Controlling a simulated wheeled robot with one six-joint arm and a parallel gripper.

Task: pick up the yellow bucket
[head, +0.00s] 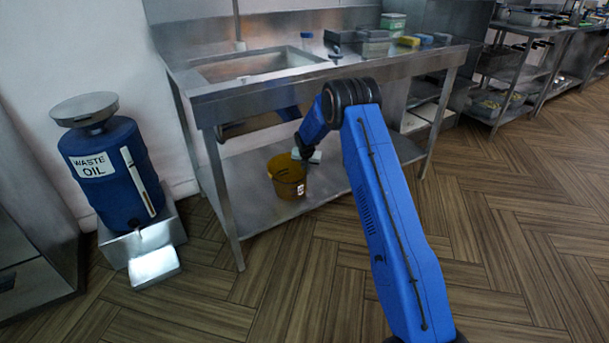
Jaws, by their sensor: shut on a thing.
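The yellow bucket (285,181) is on the lower shelf (240,212) of the steel sink table, near the shelf's middle. It stands about upright, with its open top facing up. My blue arm reaches in under the table top from the right. My gripper (301,157) is at the bucket's upper right rim and is shut on it. The fingertips are small and partly hidden by the arm's wrist, so their exact hold on the rim is hard to make out. I cannot tell whether the bucket's base touches the shelf.
The sink table (260,84) has a front edge and legs close around my arm. A blue waste oil drum (112,172) stands at the left. Sponges and boxes (408,41) sit on the table top. The wooden floor (500,220) at the right is clear.

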